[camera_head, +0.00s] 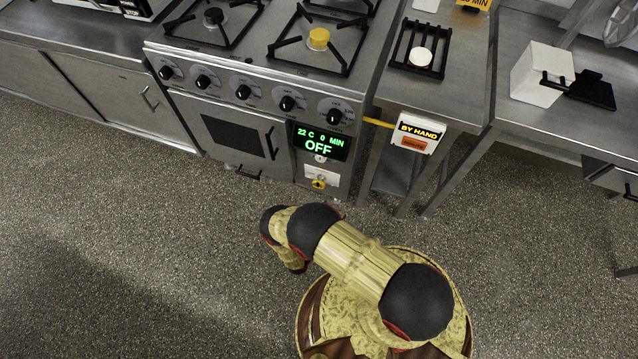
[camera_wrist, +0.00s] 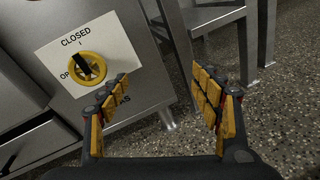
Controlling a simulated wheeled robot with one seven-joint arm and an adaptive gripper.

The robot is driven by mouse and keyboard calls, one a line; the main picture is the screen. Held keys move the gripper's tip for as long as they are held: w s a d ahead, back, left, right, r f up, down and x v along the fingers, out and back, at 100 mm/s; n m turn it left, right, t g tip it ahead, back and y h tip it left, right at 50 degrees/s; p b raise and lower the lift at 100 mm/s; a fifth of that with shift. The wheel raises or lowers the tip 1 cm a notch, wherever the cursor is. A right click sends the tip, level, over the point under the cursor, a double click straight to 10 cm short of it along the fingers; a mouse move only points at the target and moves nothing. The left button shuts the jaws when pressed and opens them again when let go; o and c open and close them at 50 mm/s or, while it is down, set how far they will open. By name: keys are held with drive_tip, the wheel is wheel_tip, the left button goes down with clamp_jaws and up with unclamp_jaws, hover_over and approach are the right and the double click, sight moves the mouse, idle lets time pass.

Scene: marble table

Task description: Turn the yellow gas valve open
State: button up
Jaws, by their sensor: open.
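The yellow gas valve (camera_head: 318,184) is low on the front of the stove, on a white label plate (camera_head: 321,173) below the display. In the wrist view the valve (camera_wrist: 98,65) is a yellow ring with a black bar across it, tilted towards the upper left. The label plate reads CLOSED above the valve; letters OP show at its left, the rest covered. My gripper (camera_wrist: 160,75) is open and empty. Its left finger overlaps the lower right of the valve in the picture; I cannot tell whether they touch. The gripper is hidden in the head view.
The stove (camera_head: 230,117) has a row of black knobs, and its display (camera_head: 320,142) reads 22 C, 0 MIN, OFF. A BY HAND sign (camera_head: 418,131) sticks out right of it. Steel table legs (camera_wrist: 222,50) stand right of the valve. The speckled floor in front is clear.

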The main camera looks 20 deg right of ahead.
sight(318, 186)
drive_tip(key=w+a+r+t+y, duration=0.2)
drive_tip(key=w+a+r+t, duration=0.15)
drive_tip(key=w+a, duration=0.3)
drive_tip(key=shift+b+x, duration=1)
drive_tip(key=shift+x, duration=3.3)
drive_tip(key=shift+w+a, duration=0.1)
drive_tip(key=shift+c, duration=0.6)
drive_tip(key=c, duration=1.1)
